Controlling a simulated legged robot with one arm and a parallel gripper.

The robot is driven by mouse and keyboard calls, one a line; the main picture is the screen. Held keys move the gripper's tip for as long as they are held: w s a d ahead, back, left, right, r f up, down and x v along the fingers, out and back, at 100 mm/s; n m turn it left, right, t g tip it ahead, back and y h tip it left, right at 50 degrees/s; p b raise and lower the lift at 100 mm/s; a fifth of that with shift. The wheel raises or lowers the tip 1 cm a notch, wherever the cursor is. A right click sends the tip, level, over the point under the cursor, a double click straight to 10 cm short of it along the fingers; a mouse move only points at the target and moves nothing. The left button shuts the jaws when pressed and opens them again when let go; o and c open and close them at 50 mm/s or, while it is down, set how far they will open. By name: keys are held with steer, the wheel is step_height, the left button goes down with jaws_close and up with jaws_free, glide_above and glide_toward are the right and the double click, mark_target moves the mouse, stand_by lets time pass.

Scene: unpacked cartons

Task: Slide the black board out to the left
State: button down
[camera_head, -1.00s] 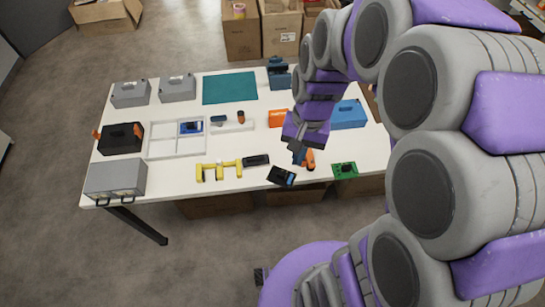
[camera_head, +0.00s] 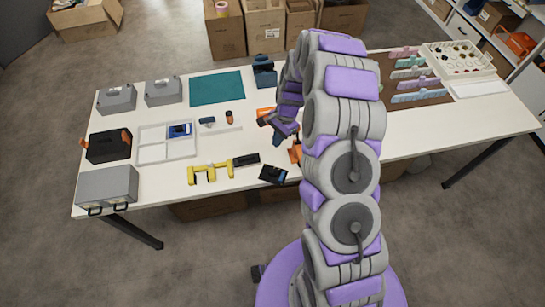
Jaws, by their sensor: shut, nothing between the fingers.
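A small black board-like piece with a blue part (camera_head: 272,174) lies near the front edge of the white table, right of the yellow frame. A plain black bar-shaped piece (camera_head: 246,159) lies just above and left of it. Which of the two is the black board I cannot tell for sure. My gripper (camera_head: 277,140) points down above the table, above and slightly right of the black-and-blue piece, apart from it in the picture. It looks shut and empty. An orange piece (camera_head: 295,152) shows beside it, partly hidden by my arm.
The yellow frame (camera_head: 210,172) stands to the left. A white divided tray (camera_head: 150,153), grey boxes (camera_head: 118,98) and a teal mat (camera_head: 217,88) are further left and back. My arm hides the table's middle right.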

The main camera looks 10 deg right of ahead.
mark_target(269, 165)
steer(key=x, duration=0.5)
steer(key=b+x, duration=0.1)
steer(key=x, duration=0.4)
steer(key=shift+w+d+b, duration=0.15)
steer(key=shift+d+b, duration=0.1)
steer(key=shift+b, duration=0.05)
steer(key=shift+f, duration=0.3)
steer(key=shift+s+a+r+p, duration=0.1)
steer(key=shift+s+a+p, duration=0.25)
steer(key=shift+a+p, duration=0.1)
steer(key=shift+s+a, duration=0.15)
steer(key=shift+a, duration=0.1)
